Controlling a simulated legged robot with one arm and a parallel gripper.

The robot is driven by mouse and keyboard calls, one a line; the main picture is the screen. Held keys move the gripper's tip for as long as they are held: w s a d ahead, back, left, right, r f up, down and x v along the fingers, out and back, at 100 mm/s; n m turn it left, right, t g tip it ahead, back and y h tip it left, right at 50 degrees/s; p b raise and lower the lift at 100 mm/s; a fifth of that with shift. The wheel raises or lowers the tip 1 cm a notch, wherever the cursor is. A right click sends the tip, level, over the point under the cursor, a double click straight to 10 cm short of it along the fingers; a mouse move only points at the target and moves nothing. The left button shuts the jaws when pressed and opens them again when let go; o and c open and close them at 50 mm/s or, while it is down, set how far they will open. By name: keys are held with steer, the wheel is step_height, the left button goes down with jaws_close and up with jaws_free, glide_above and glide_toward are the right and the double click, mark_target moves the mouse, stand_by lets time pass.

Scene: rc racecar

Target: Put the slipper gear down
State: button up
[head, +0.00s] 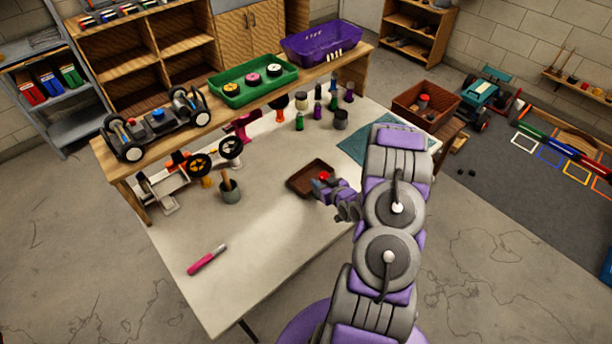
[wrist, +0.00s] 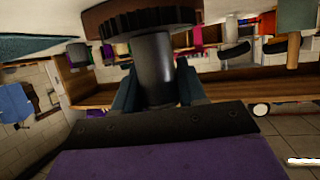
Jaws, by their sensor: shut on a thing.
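My gripper (head: 322,187) is above the table beside a small brown tray (head: 301,184). In the wrist view my gripper (wrist: 155,90) is shut on the slipper gear, with its fingers on either side of a dark grey cylindrical hub (wrist: 152,68). In the head view a small red piece (head: 324,175) shows at the gripper tip, over the tray's right side. I cannot tell whether it belongs to the gear or whether the gear touches the tray.
Several bottles (head: 318,110) stand behind. A raised shelf holds a car chassis (head: 155,120), green tray (head: 240,97) and purple bin (head: 320,45).

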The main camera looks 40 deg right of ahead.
steer(key=w, duration=0.5)
steer(key=w+f+b, duration=0.1)
steer(key=w, duration=0.2)
steer(key=shift+w, duration=0.2)
steer(key=shift+w+d+f, duration=0.1)
steer(key=shift+w+d, duration=0.15)
steer(key=shift+w, duration=0.2)
steer(key=shift+w+a, duration=0.15)
steer(key=shift+w, duration=0.2)
steer(key=f, duration=0.1)
steer(key=f+b, duration=0.1)
steer(key=f, duration=0.1)
steer(key=shift+s+a+f, duration=0.15)
steer(key=shift+a+f, duration=0.05)
steer(key=shift+a, duration=0.2)
steer(key=shift+d, duration=0.15)
steer(key=shift+d, duration=0.1)
steer(key=o, duration=0.8)
steer(key=shift+d, duration=0.15)
steer(key=shift+a, duration=0.2)
